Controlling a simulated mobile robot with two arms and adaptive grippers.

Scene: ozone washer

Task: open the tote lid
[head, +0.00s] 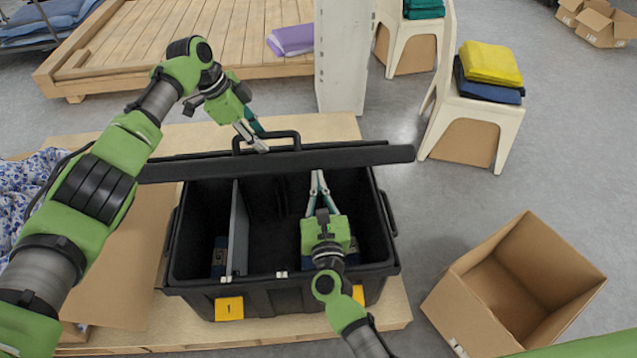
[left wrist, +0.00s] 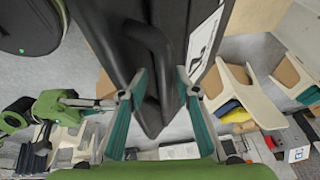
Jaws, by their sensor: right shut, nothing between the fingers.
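The black tote (head: 283,275) stands on a wooden board with its inside showing. Its black lid (head: 350,157) is raised and seen nearly edge-on across the tote's far side. A loop handle (head: 283,135) stands out from the lid. My left gripper (head: 263,142) is at the lid's handle. In the left wrist view its fingers (left wrist: 161,80) lie on either side of the dark handle and lid edge; whether they press on it I cannot tell. My right gripper (head: 318,178) is shut and empty over the tote's right half, its tips just below the lid edge.
A divider (head: 238,230) splits the tote's inside, with blue items low at its left. An open cardboard box (head: 515,285) is at the right. A white chair (head: 480,115) holds folded cloths. A white post (head: 342,55) and a wooden platform (head: 190,40) stand behind.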

